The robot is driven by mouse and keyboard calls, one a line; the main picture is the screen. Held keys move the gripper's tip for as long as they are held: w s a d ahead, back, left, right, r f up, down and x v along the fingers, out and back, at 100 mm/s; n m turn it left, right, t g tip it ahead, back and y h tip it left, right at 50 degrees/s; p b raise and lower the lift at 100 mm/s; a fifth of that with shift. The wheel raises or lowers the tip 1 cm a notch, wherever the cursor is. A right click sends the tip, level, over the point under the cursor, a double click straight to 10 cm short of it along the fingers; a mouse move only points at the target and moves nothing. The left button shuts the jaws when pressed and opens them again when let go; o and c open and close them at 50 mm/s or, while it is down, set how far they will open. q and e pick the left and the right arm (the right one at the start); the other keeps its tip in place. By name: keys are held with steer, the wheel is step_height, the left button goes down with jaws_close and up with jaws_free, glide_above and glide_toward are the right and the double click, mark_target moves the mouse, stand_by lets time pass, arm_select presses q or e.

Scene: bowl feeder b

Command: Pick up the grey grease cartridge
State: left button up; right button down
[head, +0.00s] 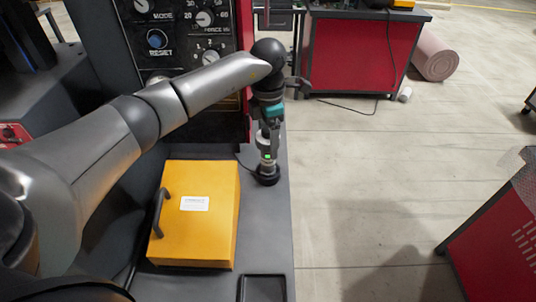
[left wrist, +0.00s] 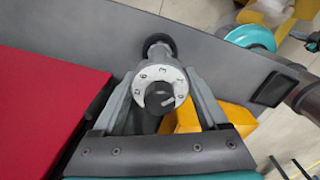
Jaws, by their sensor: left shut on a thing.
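The grey grease cartridge (head: 267,171) is upright at the right side of the dark grey bench top, with a black round foot. In the left wrist view the cartridge (left wrist: 149,74) shows a pale dial ring with marks around a dark centre, and a black round far end. My left gripper (head: 268,138) points down over it. In the left wrist view the fingers of this gripper (left wrist: 161,80) are shut on the cartridge's sides. I cannot tell whether its foot touches the bench. My right gripper is not in view.
A yellow box (head: 207,220) with a handle lies on the bench (head: 268,225), left of the cartridge and nearer me. A black tray (head: 262,289) is at the near right. A panel with knobs (head: 165,40) stands behind. Open floor (head: 355,180) lies right.

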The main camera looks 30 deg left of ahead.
arm_select(q)
jaws_close()
steer(key=shift+r, duration=0.15)
stand_by(0.4)
